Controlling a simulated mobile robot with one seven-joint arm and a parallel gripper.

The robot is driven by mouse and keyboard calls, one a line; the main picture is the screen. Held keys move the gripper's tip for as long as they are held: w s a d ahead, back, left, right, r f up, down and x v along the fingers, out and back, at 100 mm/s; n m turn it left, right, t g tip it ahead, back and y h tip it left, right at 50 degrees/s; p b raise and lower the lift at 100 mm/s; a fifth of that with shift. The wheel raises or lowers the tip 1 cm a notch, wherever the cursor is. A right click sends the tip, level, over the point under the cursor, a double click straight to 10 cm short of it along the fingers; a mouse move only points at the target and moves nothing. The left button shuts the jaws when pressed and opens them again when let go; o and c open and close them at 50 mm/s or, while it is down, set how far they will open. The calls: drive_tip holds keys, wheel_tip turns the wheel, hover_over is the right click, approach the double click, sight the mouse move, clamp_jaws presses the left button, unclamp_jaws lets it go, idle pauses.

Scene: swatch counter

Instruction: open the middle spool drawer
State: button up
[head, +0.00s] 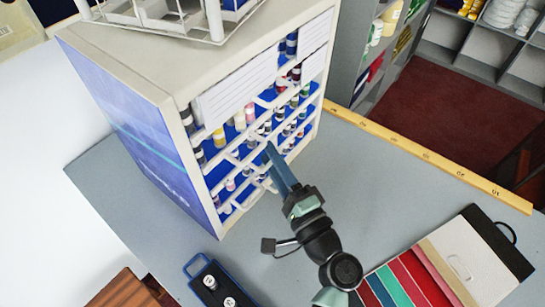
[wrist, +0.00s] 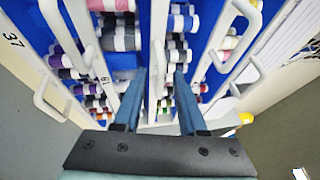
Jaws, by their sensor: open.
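The spool cabinet (head: 175,58) stands on the grey counter, with rows of coloured thread spools behind white drawer fronts and white bar handles. My gripper (head: 269,150) is at the cabinet's front, around the middle rows, its blue fingers pointing at it. In the wrist view my gripper (wrist: 158,72) is open, and the drawer fronts run up and down the picture. A white drawer front (wrist: 157,50) lies between the two fingers. Other handles show to the left and right. I cannot tell whether the fingers touch the middle drawer's handle; the fingers partly hide it. All drawers look closed.
A yellow ruler (head: 430,158) lies along the counter's far edge. Fabric swatches (head: 405,285) and a folder (head: 470,262) lie at the lower right. A blue tray (head: 190,268) with spools sits at front left. A white wire rack (head: 165,22) stands on the cabinet.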

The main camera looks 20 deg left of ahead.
clamp_jaws()
idle(1.3)
